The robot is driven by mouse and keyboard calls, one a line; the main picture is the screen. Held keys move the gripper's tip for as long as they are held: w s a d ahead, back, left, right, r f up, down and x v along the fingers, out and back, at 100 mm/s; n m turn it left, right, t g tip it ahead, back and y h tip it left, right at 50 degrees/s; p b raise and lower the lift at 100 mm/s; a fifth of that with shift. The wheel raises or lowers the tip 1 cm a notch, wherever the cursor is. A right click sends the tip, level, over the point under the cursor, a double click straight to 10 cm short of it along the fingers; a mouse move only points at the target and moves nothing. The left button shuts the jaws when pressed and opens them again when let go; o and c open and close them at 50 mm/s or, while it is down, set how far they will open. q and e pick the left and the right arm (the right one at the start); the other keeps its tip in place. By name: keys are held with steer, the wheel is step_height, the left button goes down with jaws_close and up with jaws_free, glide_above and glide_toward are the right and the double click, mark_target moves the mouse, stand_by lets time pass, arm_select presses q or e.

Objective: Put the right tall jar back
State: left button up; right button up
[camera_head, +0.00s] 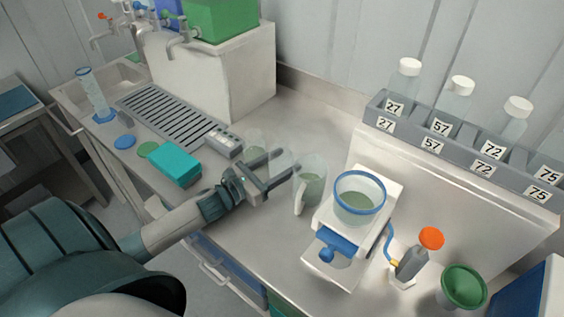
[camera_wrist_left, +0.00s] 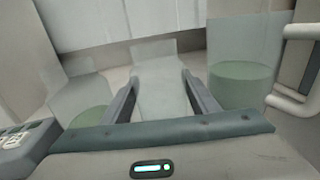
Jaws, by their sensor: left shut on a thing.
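My left gripper (camera_head: 282,165) reaches in over the steel counter and is shut on a clear tall jar (camera_head: 279,159). In the left wrist view this jar (camera_wrist_left: 160,90) stands between the two fingers and looks empty and roughly upright. Whether its base touches the counter is hard to tell. Another clear jar (camera_head: 254,145) stands just beyond the gripper; in the wrist view that jar (camera_wrist_left: 82,95) is at left with greenish liquid low in it. A clear jug with a handle (camera_head: 311,184) stands close on the other side, holding greenish liquid. My right gripper is not in view.
A white device with a blue-rimmed funnel (camera_head: 359,196) stands right of the jug. A grey rack (camera_head: 458,150) holds numbered bottles. A teal box (camera_head: 174,164) and a small grey keypad unit (camera_head: 223,141) lie left of the jars. The counter behind the jars is clear.

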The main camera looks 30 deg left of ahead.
arm_select(q)
steer(key=shift+f, duration=0.15)
steer(key=o, duration=0.8)
steer(key=shift+o, duration=0.2)
steer(key=shift+s, duration=0.1)
